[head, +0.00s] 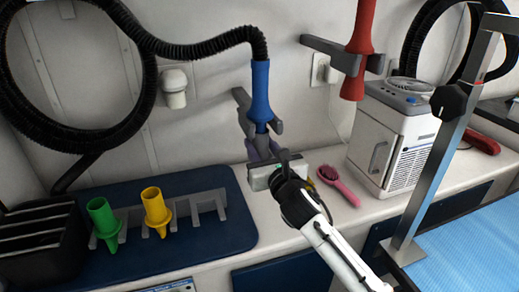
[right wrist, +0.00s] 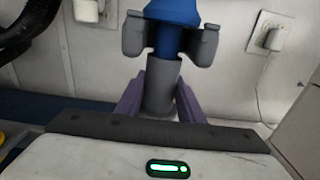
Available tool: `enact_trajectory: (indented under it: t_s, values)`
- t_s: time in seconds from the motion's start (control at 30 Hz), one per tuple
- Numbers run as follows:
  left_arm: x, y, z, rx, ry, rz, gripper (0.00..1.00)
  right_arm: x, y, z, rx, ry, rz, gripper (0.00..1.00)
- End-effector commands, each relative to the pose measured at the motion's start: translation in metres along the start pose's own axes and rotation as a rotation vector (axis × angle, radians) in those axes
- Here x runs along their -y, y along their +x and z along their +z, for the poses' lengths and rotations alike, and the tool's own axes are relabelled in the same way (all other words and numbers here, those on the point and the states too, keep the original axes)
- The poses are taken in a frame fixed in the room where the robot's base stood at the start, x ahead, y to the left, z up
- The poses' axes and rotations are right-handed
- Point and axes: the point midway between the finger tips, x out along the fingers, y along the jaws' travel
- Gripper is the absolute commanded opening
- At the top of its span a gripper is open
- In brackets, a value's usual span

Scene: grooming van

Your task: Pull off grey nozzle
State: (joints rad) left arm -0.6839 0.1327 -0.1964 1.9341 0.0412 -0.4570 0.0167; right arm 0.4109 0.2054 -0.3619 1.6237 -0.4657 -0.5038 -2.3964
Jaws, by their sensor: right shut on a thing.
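The grey nozzle (right wrist: 162,86) is a short upright tube at the lower end of the blue dryer handpiece (head: 260,92). The handpiece hangs upright in a grey wall bracket (right wrist: 135,38), with a black hose at its top. My right gripper (head: 263,152) is just below the bracket, its purple fingers shut on the nozzle from both sides. In the right wrist view the blue barrel (right wrist: 167,45) meets the nozzle's top; I cannot tell whether they are still joined. In the head view the nozzle is mostly hidden by the fingers. My left gripper is not in view.
A green nozzle (head: 104,222) and a yellow nozzle (head: 156,208) stand in a grey slotted rack (head: 207,202) on a dark blue mat; the rack's right slots are empty. A pink brush (head: 337,184) and a white cabinet (head: 392,140) are to the right. A red handpiece (head: 362,40) hangs nearby.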

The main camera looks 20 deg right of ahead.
Motion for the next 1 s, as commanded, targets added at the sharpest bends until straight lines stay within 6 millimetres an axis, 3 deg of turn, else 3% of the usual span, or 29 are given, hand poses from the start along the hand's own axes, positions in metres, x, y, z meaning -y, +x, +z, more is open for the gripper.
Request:
enact_trajectory:
  t_s: [1.0]
  values:
    - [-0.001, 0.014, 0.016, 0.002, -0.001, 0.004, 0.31, 0.000, 0.000, -0.032, 0.000, -0.001, 0.000, 0.08]
